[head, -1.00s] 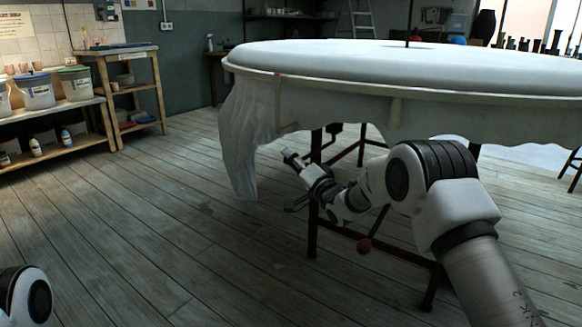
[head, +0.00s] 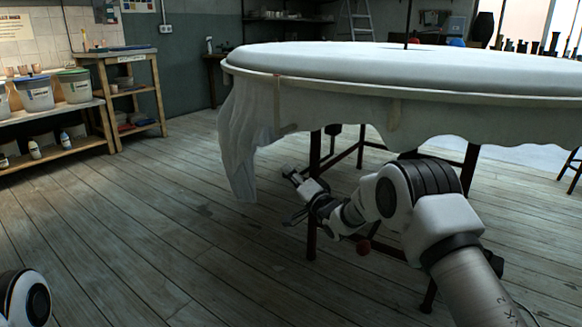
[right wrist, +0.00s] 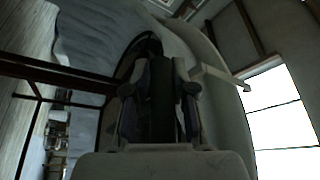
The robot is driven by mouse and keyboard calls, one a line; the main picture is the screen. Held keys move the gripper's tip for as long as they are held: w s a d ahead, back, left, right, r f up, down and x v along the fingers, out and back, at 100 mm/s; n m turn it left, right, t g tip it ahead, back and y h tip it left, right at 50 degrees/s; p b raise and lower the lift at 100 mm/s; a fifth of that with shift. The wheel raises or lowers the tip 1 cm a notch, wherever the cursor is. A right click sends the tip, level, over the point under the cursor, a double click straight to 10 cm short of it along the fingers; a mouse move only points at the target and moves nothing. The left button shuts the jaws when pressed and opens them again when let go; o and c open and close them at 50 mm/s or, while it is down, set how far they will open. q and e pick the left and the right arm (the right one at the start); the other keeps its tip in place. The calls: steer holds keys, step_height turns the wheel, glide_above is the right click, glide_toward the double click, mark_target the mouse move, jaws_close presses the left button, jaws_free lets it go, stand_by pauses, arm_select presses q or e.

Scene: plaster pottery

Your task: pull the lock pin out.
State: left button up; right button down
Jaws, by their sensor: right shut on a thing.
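My right gripper (head: 296,180) is below the rim of the big round table (head: 400,85), left of its dark frame, with its tip pointing up and left. In the right wrist view its two fingers (right wrist: 157,88) are close around something dark. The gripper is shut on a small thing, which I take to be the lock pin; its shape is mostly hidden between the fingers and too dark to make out. My left gripper is outside the views; only part of my left arm shows at the lower left.
A pale cloth (head: 238,150) hangs from the table's left edge beside my right gripper. The plank floor (head: 150,230) to the left is clear.

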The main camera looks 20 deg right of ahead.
steer(key=shift+f, duration=0.2)
steer(key=c, duration=1)
jaws_free()
steer(key=shift+c, duration=0.2)
steer(key=shift+s, duration=0.1)
steer(key=v, duration=1.2)
steer(key=shift+f, duration=0.1)
